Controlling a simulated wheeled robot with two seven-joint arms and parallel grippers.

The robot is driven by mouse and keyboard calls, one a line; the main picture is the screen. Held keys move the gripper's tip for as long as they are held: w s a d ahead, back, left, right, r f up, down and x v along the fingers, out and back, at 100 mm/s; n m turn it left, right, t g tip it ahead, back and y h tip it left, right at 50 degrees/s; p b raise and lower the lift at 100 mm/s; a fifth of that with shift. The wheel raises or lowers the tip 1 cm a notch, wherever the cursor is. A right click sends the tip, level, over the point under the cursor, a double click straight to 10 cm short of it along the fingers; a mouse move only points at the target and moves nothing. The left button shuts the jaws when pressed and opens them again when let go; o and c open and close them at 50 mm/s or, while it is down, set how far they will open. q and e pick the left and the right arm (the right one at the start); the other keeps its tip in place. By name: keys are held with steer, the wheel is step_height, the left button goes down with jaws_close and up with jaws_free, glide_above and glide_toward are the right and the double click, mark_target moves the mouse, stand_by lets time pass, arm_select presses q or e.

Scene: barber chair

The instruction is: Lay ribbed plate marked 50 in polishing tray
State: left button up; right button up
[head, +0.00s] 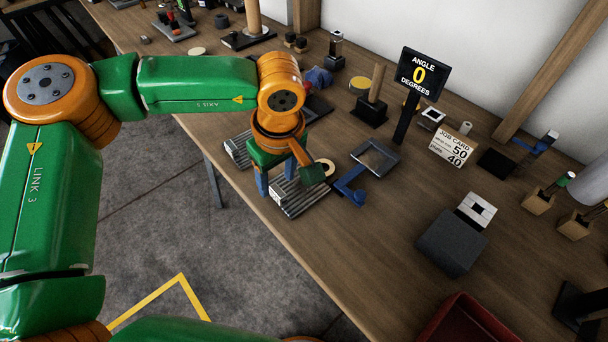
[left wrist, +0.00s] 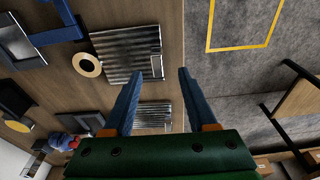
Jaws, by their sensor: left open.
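Two grey ribbed plates lie near the table's front edge. The nearer one (head: 303,195) has a small white label on its end, too small to read; it also shows in the left wrist view (left wrist: 128,48). The other ribbed plate (head: 238,150) lies farther left, partly behind my gripper, and shows between and below the fingers in the wrist view (left wrist: 152,117). My left gripper (head: 276,184) is open and empty, its blue fingers pointing down over the nearer plate's left end. A shallow dark framed tray (head: 394,167), apparently the polishing tray, lies right of the plates. My right gripper is out of view.
A blue tool (head: 352,190) and a pale ring (head: 326,166) lie between plate and tray. An angle sign reading 0 (head: 418,76) and a job card showing 50 and 40 (head: 454,146) stand behind. A grey block (head: 450,247) and red bin (head: 468,318) are at right.

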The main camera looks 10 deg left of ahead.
mark_target(278, 191)
arm_select(q)
steer(key=f, duration=0.4)
steer(key=shift+w+a+f+p, duration=0.1)
steer(key=shift+w+a+p, duration=0.15)
steer(key=shift+w+p, duration=0.15)
steer(key=shift+w+f, duration=0.1)
steer(key=shift+f, duration=0.05)
jaws_close()
steer(key=shift+d, duration=0.1)
stand_by(0.6)
